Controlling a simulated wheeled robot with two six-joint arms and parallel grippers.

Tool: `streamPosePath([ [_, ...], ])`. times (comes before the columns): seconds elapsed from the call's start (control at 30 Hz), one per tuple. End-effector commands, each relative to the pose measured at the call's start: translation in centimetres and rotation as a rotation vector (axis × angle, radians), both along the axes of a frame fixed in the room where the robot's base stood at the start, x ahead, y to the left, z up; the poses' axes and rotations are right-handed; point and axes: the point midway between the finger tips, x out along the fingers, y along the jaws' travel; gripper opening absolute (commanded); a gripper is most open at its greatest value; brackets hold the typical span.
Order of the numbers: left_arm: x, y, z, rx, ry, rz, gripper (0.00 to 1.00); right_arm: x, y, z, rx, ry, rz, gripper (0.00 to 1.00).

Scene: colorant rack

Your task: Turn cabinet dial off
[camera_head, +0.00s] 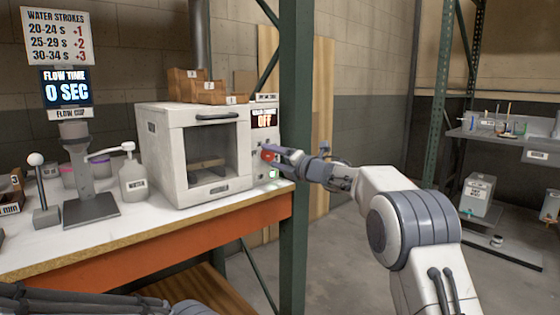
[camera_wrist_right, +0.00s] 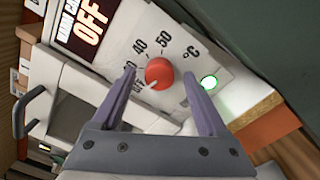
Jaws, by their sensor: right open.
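The white cabinet (camera_head: 165,165) stands on the workbench, its window door shut. Its red dial (camera_head: 266,154) is on the right-hand front panel, partly hidden by my gripper. In the right wrist view the dial (camera_wrist_right: 159,72) shows fully, with marks 40, 50 and °C around it. Its white pointer line faces the lower left, near a partly hidden mark that seems to read OFF. The display (camera_head: 264,118) above reads OFF. My right gripper (camera_wrist_right: 159,75) is open, with one finger on each side of the dial; contact is unclear. My left gripper is out of view.
A green post (camera_head: 295,100) rises close beside the cabinet and my right arm. A small green light (camera_wrist_right: 208,82) glows beside the dial. A white pump bottle (camera_head: 132,178) stands left of the cabinet. Wooden boxes (camera_head: 185,84) sit on top.

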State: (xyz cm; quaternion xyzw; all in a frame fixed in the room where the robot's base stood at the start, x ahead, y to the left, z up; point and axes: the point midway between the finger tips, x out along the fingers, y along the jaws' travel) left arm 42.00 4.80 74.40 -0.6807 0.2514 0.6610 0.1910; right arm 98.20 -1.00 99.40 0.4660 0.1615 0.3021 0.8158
Motion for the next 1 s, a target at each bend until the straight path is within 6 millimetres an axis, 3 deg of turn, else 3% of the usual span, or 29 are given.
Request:
streamPosePath([
  [0.6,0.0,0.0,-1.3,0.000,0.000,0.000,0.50,-7.2,-6.2,-0.2,-0.001,0.001,-0.002,0.76],
  [1.0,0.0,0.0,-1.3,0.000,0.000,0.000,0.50,-7.8,-6.6,-0.3,-0.001,0.001,-0.001,0.76],
])
